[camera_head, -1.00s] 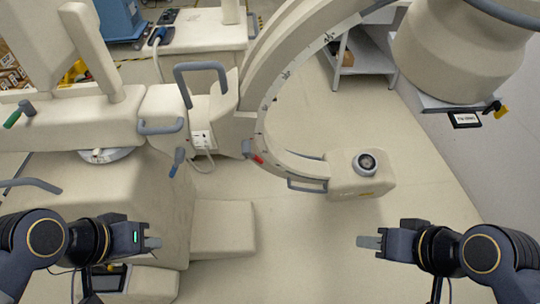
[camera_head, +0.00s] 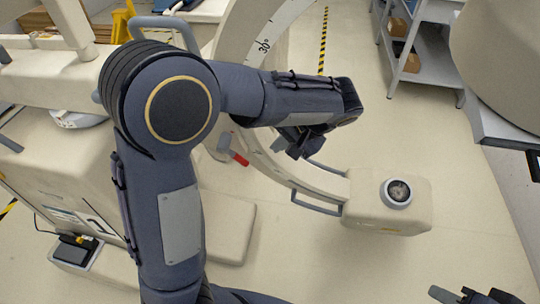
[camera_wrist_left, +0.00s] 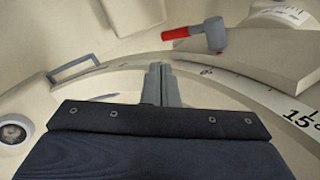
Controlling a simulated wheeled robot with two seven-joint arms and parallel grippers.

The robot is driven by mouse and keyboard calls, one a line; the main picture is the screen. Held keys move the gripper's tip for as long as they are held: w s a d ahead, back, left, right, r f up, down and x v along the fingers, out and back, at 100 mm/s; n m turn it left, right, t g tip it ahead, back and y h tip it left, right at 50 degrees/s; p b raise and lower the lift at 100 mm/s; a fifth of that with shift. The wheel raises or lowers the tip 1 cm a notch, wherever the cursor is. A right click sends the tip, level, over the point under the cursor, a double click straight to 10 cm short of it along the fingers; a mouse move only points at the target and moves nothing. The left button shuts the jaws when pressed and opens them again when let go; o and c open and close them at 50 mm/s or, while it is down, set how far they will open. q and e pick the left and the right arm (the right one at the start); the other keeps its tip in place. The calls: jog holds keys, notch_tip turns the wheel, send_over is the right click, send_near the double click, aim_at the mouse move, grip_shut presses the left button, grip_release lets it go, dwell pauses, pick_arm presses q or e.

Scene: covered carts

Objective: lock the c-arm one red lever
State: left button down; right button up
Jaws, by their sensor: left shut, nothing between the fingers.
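The red lever (camera_head: 241,159) sits on the side of the C-arm's curved arc (camera_head: 275,174) in the head view, just below my left forearm. In the left wrist view the lever's red tip (camera_wrist_left: 176,34) points left from a grey pivot on the cream housing. My left gripper (camera_head: 299,150) is right of the lever, apart from it. In the wrist view the left fingers (camera_wrist_left: 160,82) are together and empty, below the lever in the picture. My right gripper (camera_head: 440,295) shows only partly at the bottom right edge; its jaw state is unclear.
The C-arm's lower end block (camera_head: 388,205) with a round lens lies to the right. A grey side handle (camera_head: 316,202) runs along the arc. A grey shelf (camera_head: 420,50) stands at the back right. Floor is clear at lower centre.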

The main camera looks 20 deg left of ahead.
dwell(0.3)
pick_arm(q)
send_near(244, 161)
notch_tip(244, 161, down, 3)
jog(key=shift+w+a+f, duration=0.1)
jog(key=shift+a+f, duration=0.4)
jog(key=shift+a, duration=0.35)
jog(key=shift+w+a+f, duration=0.1)
jog(key=shift+a+f, duration=0.45)
jog(key=shift+a, duration=0.35)
